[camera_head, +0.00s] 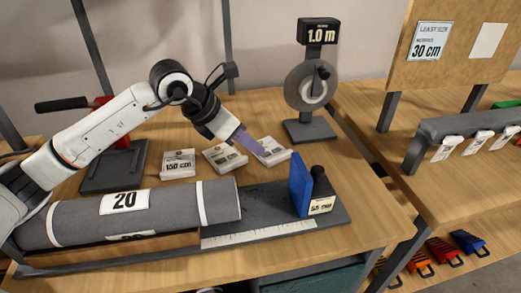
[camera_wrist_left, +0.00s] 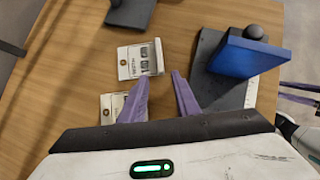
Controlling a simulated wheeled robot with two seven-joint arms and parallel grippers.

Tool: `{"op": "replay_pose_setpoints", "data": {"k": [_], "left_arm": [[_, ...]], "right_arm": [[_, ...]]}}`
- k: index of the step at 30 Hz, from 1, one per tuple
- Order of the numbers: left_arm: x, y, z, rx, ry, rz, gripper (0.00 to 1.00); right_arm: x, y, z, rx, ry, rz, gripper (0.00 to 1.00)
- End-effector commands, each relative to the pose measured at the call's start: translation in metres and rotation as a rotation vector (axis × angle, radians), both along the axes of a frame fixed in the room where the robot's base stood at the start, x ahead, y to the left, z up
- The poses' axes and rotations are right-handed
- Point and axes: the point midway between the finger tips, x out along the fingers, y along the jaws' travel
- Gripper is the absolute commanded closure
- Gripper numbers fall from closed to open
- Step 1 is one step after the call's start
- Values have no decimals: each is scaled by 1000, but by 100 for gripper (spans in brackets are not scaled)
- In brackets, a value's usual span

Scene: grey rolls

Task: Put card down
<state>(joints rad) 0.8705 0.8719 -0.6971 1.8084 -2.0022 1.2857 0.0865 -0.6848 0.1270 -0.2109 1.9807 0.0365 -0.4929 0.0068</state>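Three white cards on small stands sit in a row on the table: a left one reading 150 cm (camera_head: 178,164), a middle one (camera_head: 224,158) and a right one (camera_head: 271,151). My left gripper (camera_head: 245,140) reaches down beside the right card. In the left wrist view its purple fingers (camera_wrist_left: 160,80) are apart, with no card between them. The right card (camera_wrist_left: 140,60) lies just beyond the fingertips, and the middle card (camera_wrist_left: 112,105) is partly hidden by the left finger. My right gripper (camera_wrist_left: 298,93) shows only at the right edge of the wrist view, fingers apart.
A grey roll marked 20 (camera_head: 125,202) lies at the front left. A blue block (camera_head: 300,184) stands on the dark board (camera_head: 262,206). A reel stand reading 1.0 m (camera_head: 310,131) stands behind. A side bench (camera_head: 450,190) holds more cards.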

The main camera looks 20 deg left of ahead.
Motion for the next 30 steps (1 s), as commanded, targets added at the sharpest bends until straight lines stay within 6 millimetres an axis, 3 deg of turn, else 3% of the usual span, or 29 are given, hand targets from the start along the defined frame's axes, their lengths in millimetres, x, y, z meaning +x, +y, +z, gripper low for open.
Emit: {"op": "replay_pose_setpoints", "data": {"k": [7,23,26,30], "left_arm": [[-15,10,24,0,-1,1,71],[-17,11,27,-1,0,-1,71],[-17,11,33,0,0,0,71],[-17,11,58,0,0,0,71]], "right_arm": [[0,0,-1,0,1,0,68],[-1,0,-1,-1,3,1,68],[-1,0,4,-1,3,0,68],[-2,-1,28,2,4,-3,68]]}}
